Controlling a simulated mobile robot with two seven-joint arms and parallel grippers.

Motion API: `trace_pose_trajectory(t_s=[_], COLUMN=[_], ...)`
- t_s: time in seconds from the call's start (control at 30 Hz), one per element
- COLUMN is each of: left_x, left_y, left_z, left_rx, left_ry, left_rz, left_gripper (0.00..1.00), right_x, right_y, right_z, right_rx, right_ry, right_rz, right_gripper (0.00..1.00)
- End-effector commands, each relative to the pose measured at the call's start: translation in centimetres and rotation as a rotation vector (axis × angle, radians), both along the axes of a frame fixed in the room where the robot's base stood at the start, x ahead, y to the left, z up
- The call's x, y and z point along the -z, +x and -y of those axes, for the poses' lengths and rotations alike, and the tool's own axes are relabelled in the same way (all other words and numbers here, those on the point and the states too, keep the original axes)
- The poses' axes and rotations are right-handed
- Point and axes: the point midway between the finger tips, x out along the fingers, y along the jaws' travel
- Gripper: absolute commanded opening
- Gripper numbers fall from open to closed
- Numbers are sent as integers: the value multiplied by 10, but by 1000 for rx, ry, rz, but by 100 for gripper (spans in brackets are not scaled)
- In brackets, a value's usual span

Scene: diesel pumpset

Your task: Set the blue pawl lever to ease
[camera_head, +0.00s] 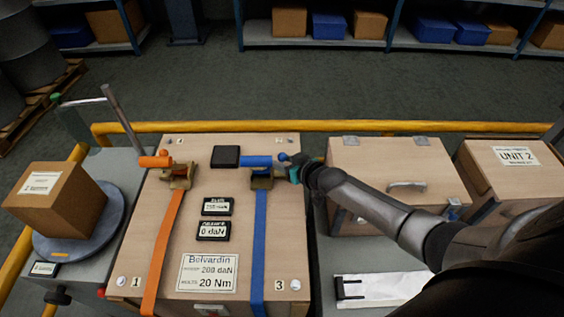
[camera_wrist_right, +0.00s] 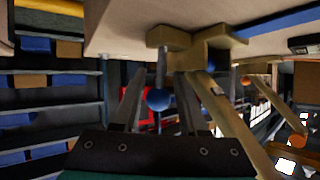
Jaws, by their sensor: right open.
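A blue ball knob (camera_head: 283,157) on a short rod, seemingly the blue pawl lever, sticks out right of the blue ratchet (camera_head: 262,180). In the right wrist view the knob (camera_wrist_right: 158,99) hangs on its grey rod below the tan ratchet frame, between my spread fingers. My right gripper (camera_head: 292,167) is open at the knob, with a visible gap on each side in the wrist view. A thick blue handle (camera_head: 256,161) lies across the top of the blue ratchet. The blue strap (camera_head: 260,245) runs down from it. My left gripper is not in view.
An orange ratchet (camera_head: 178,177) with its strap is at left on the wooden case (camera_head: 150,215). Two small displays (camera_head: 214,231) and a black block (camera_head: 225,157) lie between. A cardboard box (camera_head: 60,195) stands at far left.

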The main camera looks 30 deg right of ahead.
Motion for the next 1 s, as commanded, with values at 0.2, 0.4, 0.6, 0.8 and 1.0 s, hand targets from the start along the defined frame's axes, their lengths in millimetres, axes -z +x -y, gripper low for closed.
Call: trace_pose_trajectory(t_s=[0.2,0.4,0.6,0.8,1.0], left_x=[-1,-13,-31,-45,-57], left_y=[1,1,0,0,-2], left_z=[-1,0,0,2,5], left_rx=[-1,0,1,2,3], left_ry=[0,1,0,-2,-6], left_rz=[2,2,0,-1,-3], left_gripper=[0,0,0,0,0], right_x=[2,-7,-24,-41,-57], right_y=[-4,-20,-48,-77,-105], right_z=[0,4,9,14,20], right_rx=[1,0,0,0,1], right_ry=[-1,-1,-1,-3,-1], right_rz=[-8,-11,-11,-9,-8], right_gripper=[42,42,42,42,42])
